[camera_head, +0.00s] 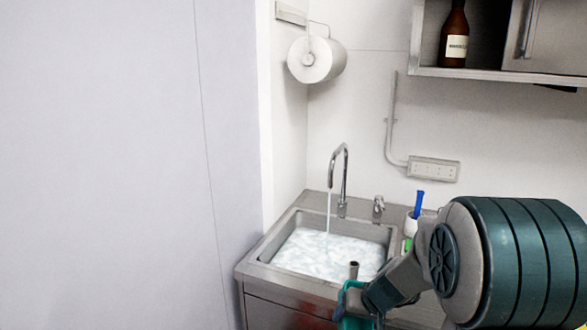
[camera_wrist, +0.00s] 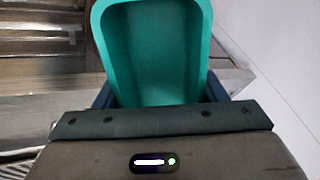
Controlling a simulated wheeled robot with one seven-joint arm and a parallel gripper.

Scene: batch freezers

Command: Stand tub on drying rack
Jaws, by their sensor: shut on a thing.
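A teal tub (camera_wrist: 153,50) with a rounded rim fills the upper middle of the wrist view, its hollow inside facing the camera. My gripper (camera_wrist: 160,92) is shut on it, with a dark blue finger at each side. In the head view a small part of the teal tub (camera_head: 350,302) shows at the bottom, by the front edge of the sink, partly hidden by my gripper. I cannot make out a drying rack in either view.
A steel sink (camera_head: 292,217) holds foamy water, with the tap (camera_head: 344,170) running into it. A small holder (camera_head: 411,222) with a blue-handled brush (camera_head: 418,203) stands to its right, near my arm. A wall shelf (camera_head: 480,74) carries a brown bottle (camera_head: 456,35). A large pale panel (camera_head: 110,160) stands at left.

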